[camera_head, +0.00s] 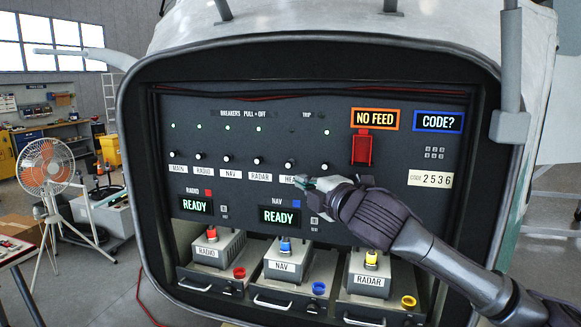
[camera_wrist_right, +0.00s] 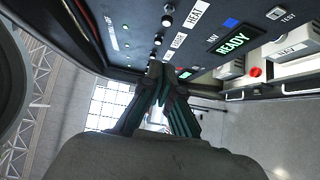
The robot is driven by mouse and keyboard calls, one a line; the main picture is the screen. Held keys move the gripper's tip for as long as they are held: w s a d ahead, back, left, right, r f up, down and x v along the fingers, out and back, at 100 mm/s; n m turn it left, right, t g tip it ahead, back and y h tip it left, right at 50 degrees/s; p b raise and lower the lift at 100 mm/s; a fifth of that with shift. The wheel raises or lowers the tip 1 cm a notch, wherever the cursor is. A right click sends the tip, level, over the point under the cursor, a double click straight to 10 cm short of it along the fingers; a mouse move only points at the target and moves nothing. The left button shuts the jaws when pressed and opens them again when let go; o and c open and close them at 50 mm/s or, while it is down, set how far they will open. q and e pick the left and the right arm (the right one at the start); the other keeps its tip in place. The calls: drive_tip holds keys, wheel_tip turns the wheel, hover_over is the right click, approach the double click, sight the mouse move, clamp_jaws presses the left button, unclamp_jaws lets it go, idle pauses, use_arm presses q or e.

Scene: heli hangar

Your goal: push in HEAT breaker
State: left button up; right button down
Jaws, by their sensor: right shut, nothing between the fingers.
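My left gripper is out of view.
A red switch cover (camera_head: 362,148) sits under the NO FEED sign (camera_head: 375,118). READY displays (camera_head: 279,217) and grey RADIO, NAV (camera_head: 284,266) and RADAR units lie below. The panel's thick frame surrounds everything. A fan (camera_head: 46,170) stands at left.

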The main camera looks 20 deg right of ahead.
drive_tip(key=p, duration=0.4)
approach(289, 168)
drive_tip(key=w+a, duration=0.4)
drive_tip(key=a, duration=0.1)
drive_tip(key=shift+w+d+r+p, duration=0.2)
drive_tip(key=shift+w+d+p, duration=0.25)
drive_tip(key=shift+w, duration=0.05)
drive_tip(key=shift+w+d+r+p, duration=0.2)
drive_tip(key=shift+w+d+p, duration=0.2)
drive_tip(key=shift+w+d, duration=0.1)
drive_tip(key=shift+w+d+f, duration=0.2)
drive_tip(key=shift+w+d, duration=0.15)
drive_tip(key=shift+d, duration=0.05)
drive_tip(key=shift+a, duration=0.1)
